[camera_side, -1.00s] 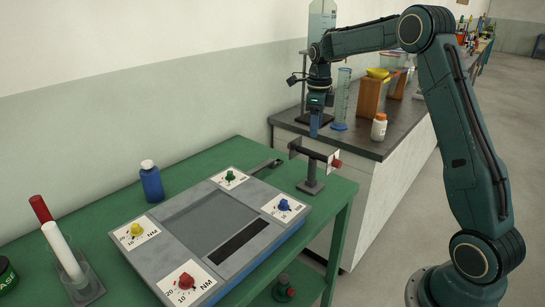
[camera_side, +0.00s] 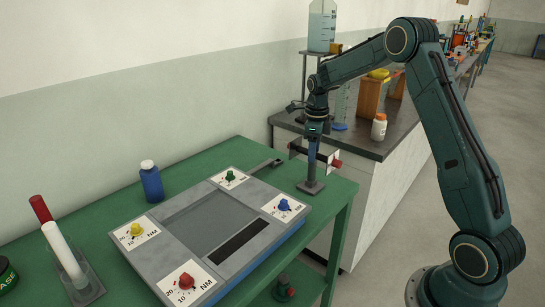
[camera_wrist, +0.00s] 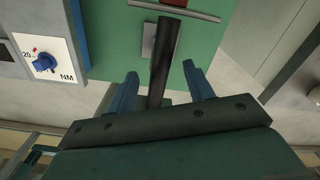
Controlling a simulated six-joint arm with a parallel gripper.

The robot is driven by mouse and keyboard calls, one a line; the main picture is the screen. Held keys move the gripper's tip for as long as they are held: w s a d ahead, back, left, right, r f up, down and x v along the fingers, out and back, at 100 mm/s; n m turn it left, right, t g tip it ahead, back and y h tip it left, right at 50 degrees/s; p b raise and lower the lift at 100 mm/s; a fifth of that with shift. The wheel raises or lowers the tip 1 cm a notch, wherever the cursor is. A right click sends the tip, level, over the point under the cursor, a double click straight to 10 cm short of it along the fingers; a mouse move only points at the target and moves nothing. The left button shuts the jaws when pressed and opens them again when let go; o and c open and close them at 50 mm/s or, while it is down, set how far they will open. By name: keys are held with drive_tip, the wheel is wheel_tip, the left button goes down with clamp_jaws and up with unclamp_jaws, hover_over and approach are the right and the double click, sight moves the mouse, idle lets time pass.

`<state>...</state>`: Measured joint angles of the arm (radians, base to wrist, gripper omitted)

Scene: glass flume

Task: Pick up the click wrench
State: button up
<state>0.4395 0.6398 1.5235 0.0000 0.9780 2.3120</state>
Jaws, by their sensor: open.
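A dark round bar (camera_wrist: 163,58), which appears to be the click wrench, lies level across a short grey post (camera_side: 313,186) at the green bench's right end. Its left end (camera_side: 297,149) shows in the side view; a white plate with a red knob (camera_side: 336,163) is at the other end. My gripper (camera_side: 312,163) is pointed down at the bar's middle and hides part of it. In the wrist view my two blue fingers (camera_wrist: 162,88) are open, one on each side of the bar. I cannot tell whether either touches it.
A grey panel (camera_side: 210,222) with coloured knobs lies left of the post. A flat grey tool (camera_side: 263,166) lies behind the panel. A blue bottle (camera_side: 151,182) stands farther left. A dark-topped counter (camera_side: 345,142) with a white bottle (camera_side: 379,127) is behind right.

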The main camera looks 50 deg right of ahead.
drive_tip(key=shift+f, duration=2.4)
drive_tip(key=shift+c, duration=0.2)
drive_tip(key=shift+r, duration=0.1)
clamp_jaws()
